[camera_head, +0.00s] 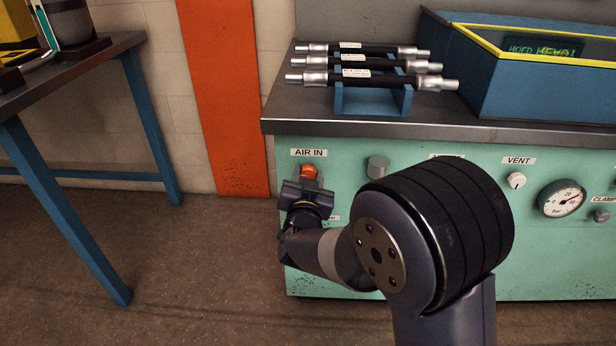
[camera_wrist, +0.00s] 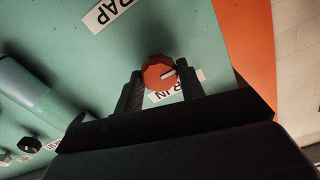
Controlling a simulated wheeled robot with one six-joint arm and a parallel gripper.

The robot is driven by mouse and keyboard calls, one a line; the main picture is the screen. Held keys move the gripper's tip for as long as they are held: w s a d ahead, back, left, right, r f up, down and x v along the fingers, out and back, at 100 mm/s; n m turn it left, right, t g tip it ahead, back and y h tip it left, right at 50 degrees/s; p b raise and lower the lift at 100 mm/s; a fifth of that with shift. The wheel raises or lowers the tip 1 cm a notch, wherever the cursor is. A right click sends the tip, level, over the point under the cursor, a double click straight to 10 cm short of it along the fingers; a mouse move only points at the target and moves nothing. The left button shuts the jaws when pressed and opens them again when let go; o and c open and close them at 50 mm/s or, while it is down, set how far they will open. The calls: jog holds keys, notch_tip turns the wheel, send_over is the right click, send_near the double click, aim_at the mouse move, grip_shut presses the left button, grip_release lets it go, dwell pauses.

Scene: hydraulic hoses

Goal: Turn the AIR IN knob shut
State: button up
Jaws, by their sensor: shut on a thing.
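The AIR IN knob (camera_head: 310,171) is orange-red and sits on the green front panel under the AIR IN label (camera_head: 308,153). My gripper (camera_head: 306,183) is at the knob and hides its lower part in the head view. The label is partly hidden behind the knob and a finger.
The green panel (camera_head: 535,240) also carries a white VENT knob (camera_head: 516,180), a pressure gauge (camera_head: 562,198) and a grey knob (camera_head: 378,166). Several hoses (camera_head: 370,64) lie on a blue rack on the bench top (camera_head: 290,115). A blue-legged table (camera_head: 150,130) stands at left.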

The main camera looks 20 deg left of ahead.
jog(key=n+p, duration=0.2)
jog(key=n, duration=0.2)
jog(key=shift+r+p, duration=0.1)
jog(key=shift+p, duration=0.25)
jog(key=n+p, duration=0.3)
jog(key=n, duration=0.2)
jog(key=n+p, duration=0.2)
jog(key=n, duration=0.2)
jog(key=shift+a+n, duration=0.1)
jog(key=shift+n, duration=0.3)
jog(key=shift+n+p, duration=1)
jog(key=shift+n, duration=1.1)
jog(key=shift+f, duration=0.2)
jog(key=o, duration=1)
